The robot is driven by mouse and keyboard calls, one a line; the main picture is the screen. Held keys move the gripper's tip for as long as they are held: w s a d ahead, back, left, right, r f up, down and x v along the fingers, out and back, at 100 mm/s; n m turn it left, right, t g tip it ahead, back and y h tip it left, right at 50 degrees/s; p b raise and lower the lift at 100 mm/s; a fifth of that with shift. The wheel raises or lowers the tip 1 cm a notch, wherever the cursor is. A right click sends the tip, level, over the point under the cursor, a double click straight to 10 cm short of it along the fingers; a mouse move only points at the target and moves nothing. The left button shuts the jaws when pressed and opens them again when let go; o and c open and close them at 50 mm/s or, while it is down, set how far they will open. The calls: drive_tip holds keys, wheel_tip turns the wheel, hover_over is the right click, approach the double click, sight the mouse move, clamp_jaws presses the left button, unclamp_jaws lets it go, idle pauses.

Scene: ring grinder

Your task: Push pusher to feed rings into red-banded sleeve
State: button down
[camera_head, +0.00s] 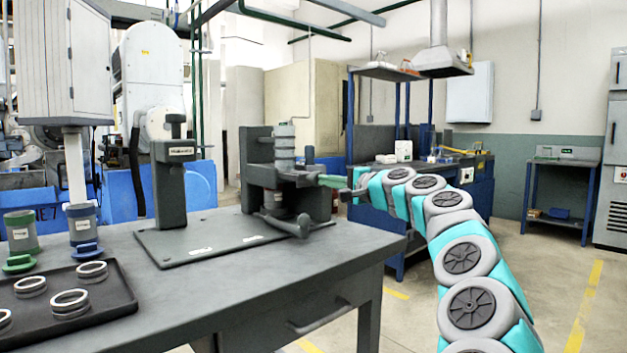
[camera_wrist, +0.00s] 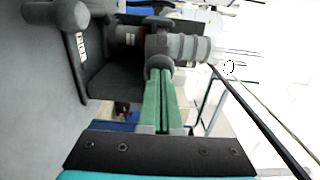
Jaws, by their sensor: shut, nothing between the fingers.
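The dark feeding fixture (camera_head: 313,203) stands at the right of its baseplate on the table, with an upright grey ring stack (camera_head: 284,140) in it. My gripper (camera_head: 327,180) reaches in from the right with its green fingers shut and empty. In the wrist view the shut fingers (camera_wrist: 160,78) end at a rounded grey knob (camera_wrist: 160,62), apparently the pusher's end; I cannot tell whether they touch. A sleeve with a small red mark (camera_wrist: 128,36) lies beyond the knob. In the head view the sleeve is mostly hidden in the fixture.
A dark post (camera_head: 170,190) stands on the left of the baseplate (camera_head: 190,252). A handle (camera_head: 290,226) sticks out at the fixture's front. At the left are a tray (camera_head: 118,308) with several rings, a green container (camera_head: 21,232) and a blue one (camera_head: 82,224).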

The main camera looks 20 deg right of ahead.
sight(310, 174)
drive_tip(key=shift+p+x, duration=1.85)
drive_tip(key=shift+x, duration=1.55)
drive_tip(key=shift+s, duration=0.1)
drive_tip(key=shift+s+d+f+b, duration=0.2)
drive_tip(key=shift+s+b, duration=0.25)
drive_tip(key=shift+s, duration=0.15)
drive_tip(key=shift+b+v, duration=0.8)
drive_tip(key=shift+v, duration=1.8)
drive_tip(key=shift+s+d+r, duration=0.1)
drive_tip(key=shift+s+r, duration=0.05)
